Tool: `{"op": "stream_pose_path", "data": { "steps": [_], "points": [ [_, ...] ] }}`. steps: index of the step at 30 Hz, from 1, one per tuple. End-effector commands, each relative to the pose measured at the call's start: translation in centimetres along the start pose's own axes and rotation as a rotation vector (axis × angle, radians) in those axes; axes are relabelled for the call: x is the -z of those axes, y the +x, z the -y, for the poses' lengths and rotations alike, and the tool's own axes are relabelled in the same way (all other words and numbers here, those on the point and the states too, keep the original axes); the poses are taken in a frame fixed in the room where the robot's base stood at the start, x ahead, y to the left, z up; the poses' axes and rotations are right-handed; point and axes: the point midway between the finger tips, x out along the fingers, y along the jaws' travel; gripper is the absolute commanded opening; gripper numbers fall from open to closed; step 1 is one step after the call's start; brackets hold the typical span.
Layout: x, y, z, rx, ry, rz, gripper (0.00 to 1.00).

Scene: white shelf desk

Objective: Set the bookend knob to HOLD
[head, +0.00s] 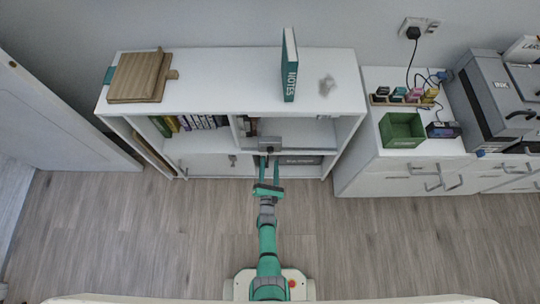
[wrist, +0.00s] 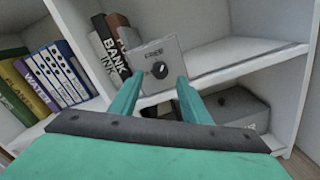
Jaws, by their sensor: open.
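The bookend (wrist: 172,49) is a light grey block on the shelf, beside dark books, in the wrist view. Its round black knob (wrist: 159,70) is on the front face, with lettering that looks like FREE above it. I cannot make out a HOLD label or be sure which way the knob points. In the head view the bookend (head: 270,142) stands in the middle of the shelf unit. My gripper (wrist: 160,80) is open, its two green fingers either side of the knob in the picture; contact cannot be told. In the head view my gripper (head: 269,166) reaches towards the bookend from the front.
A grey box (wrist: 235,108) lies in the compartment below. The shelf right of the bookend (wrist: 235,52) is clear.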

Motion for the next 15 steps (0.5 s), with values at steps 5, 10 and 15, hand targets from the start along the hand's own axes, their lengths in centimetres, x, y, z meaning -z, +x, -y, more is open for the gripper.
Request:
{"op": "stream_pose_path", "data": {
  "steps": [5,10,15],
  "points": [
    [0.0,2.8,-0.1,-0.001,0.001,0.000,0.43],
    [0.0,4.2,0.0,0.000,0.001,0.000,0.43],
    [0.0,4.9,0.0,0.000,0.001,0.000,0.43]
  ]
}}
